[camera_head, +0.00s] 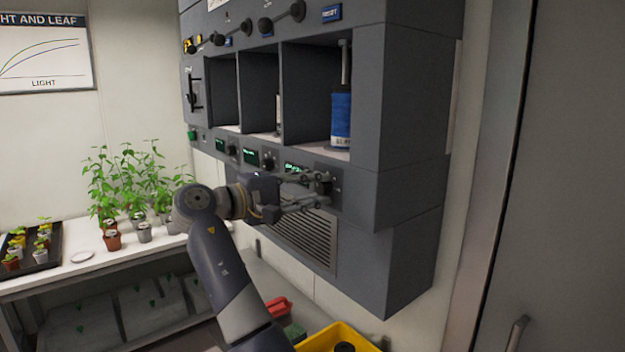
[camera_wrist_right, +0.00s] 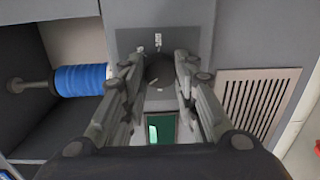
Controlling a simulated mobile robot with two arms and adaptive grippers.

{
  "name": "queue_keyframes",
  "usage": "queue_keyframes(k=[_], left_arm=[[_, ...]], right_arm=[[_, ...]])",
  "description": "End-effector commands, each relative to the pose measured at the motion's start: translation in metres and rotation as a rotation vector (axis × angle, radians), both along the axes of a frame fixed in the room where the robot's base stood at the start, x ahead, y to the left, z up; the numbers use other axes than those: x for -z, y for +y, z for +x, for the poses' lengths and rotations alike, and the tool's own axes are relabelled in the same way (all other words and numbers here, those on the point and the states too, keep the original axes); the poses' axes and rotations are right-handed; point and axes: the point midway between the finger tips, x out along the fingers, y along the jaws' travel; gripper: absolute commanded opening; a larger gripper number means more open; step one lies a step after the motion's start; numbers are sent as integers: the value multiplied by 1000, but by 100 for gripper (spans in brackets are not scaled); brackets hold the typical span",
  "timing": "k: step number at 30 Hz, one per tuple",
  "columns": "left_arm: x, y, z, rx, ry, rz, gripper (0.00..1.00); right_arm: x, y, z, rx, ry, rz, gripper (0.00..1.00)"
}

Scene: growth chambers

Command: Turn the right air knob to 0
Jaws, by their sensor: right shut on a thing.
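The right air knob (camera_wrist_right: 160,72) is a round dark knob on a grey panel in the right wrist view, with a small light label beyond it. My right gripper (camera_wrist_right: 160,68) has its two fingers on either side of the knob and is shut on it. In the head view my right gripper (camera_head: 325,188) reaches the lower panel strip at its right end, and its fingers hide the knob there. A green display (camera_wrist_right: 161,128) sits beside the knob, partly hidden by the gripper. The knob's exact setting cannot be read. My left gripper is not in view.
The grey chamber cabinet (camera_head: 405,100) has open compartments above the panel, one with a blue cylinder (camera_head: 341,118). A vent grille (camera_head: 305,238) lies below. A yellow bin (camera_head: 340,338) stands on the floor side. Potted plants stand on a white bench (camera_head: 75,268) at left.

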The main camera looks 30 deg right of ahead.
Motion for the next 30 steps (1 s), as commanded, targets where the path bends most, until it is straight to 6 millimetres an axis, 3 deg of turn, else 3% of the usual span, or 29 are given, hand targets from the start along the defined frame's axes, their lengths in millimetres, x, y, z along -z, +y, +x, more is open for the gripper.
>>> queue_keyframes(k=[1,15,30], left_arm=[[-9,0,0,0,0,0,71],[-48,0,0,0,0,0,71],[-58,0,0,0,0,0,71]], right_arm=[[-7,0,1,-4,43,-12,4],[-5,0,1,-3,487,-45,4],[0,0,1,-2,852,-74,4]])
